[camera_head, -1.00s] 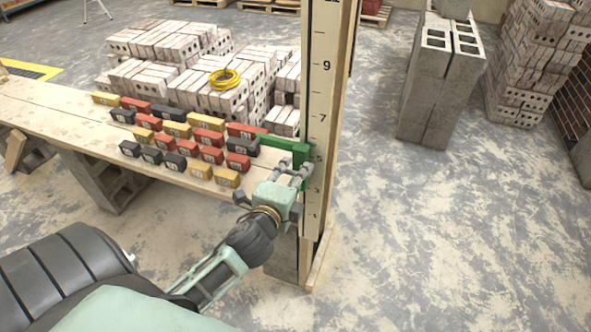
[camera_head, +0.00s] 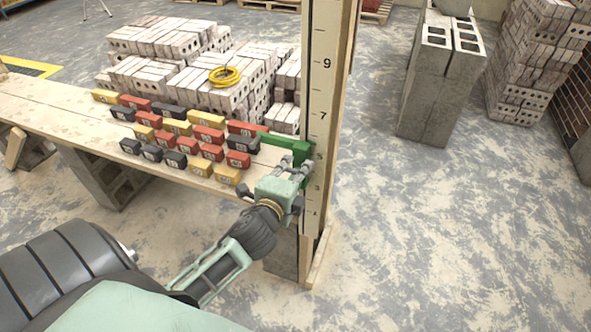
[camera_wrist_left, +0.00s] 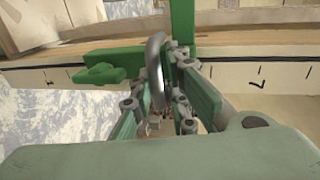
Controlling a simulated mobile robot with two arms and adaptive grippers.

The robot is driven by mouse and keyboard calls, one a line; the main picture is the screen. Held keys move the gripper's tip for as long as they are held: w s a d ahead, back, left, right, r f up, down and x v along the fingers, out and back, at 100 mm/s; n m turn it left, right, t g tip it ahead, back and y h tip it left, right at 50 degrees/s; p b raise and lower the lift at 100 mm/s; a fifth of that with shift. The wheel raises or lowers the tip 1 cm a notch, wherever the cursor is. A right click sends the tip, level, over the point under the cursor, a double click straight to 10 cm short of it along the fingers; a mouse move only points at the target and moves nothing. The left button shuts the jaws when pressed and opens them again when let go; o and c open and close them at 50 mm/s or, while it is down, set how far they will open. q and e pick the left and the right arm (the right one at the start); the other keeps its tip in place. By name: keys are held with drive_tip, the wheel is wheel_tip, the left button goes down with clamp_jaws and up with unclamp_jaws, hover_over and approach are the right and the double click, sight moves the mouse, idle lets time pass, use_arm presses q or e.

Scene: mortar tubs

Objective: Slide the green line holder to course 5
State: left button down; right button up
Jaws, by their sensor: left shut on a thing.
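The green line holder (camera_head: 288,141) is on the marked wooden pole (camera_head: 320,100), beside the course mark 5. Its long arm reaches left over the plank table. My left gripper (camera_head: 298,168) is shut on the holder at the pole's near face. The left wrist view shows the green holder (camera_wrist_left: 125,56) across the pole, with a grey curved piece (camera_wrist_left: 156,70) between my fingers (camera_wrist_left: 170,85). The 7 mark lies to the right there. The exact level of the holder against mark 5 is partly hidden by the gripper. My right gripper is out of view.
Several red, black and yellow numbered blocks (camera_head: 205,133) stand on the plank table (camera_head: 60,105), left of the holder. Brick stacks (camera_head: 190,65) with a yellow coil (camera_head: 225,77) stand behind. Grey concrete blocks (camera_head: 435,90) stand right of the pole.

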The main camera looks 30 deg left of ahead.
use_arm(q)
drive_tip(key=shift+f, duration=0.25)
wheel_tip(320, 180, down, 5)
drive_tip(key=b, duration=0.3)
drive_tip(key=shift+r, duration=0.1)
drive_tip(key=c, duration=1.8)
unclamp_jaws()
drive_tip(key=shift+r, duration=0.15)
drive_tip(key=v, duration=1.2)
drive_tip(key=shift+s+r, duration=0.1)
